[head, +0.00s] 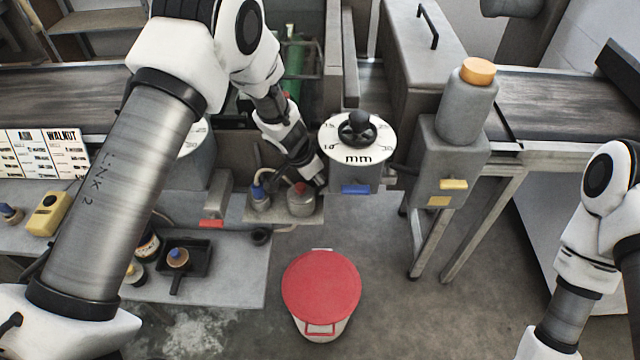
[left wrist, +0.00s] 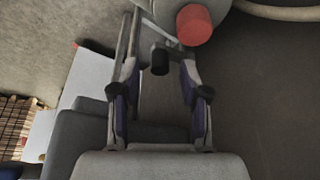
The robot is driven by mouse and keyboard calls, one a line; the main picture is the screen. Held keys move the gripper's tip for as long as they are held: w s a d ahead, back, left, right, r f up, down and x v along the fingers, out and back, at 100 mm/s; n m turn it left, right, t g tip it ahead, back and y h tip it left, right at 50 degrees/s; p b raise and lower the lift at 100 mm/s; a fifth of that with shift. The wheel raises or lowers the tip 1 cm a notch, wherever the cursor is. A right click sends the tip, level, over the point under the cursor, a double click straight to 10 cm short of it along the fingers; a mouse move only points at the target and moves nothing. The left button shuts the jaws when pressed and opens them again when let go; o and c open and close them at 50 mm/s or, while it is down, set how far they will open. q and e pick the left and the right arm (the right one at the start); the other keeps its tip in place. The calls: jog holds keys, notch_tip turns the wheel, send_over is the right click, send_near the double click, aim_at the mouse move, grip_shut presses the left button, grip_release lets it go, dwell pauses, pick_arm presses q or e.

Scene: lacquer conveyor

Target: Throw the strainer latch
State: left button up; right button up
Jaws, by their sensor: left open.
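In the left wrist view, a small lever with a black grip (left wrist: 160,61), seemingly the strainer latch, stands between the fingertips of my left gripper (left wrist: 159,78). The fingers are open, with a gap on each side of the grip; how far its depth matches theirs I cannot tell. A red knob (left wrist: 195,25) on a grey body is just beyond the right finger. In the head view my left gripper (head: 310,173) points down by the small grey pot with a red top (head: 301,198); the lever is hidden there. My right gripper is out of view.
The pot and a blue-topped fitting (head: 260,198) stand on a small ledge. A dial housing marked mm (head: 358,158) is close right of my left gripper. A red-lidded bucket (head: 321,287) stands on the floor below. A grey bench (head: 225,285) lies left.

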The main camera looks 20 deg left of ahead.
pick_arm(q)
jog(key=shift+f, duration=0.35)
jog(key=shift+w, duration=0.1)
jog(key=shift+d, duration=0.1)
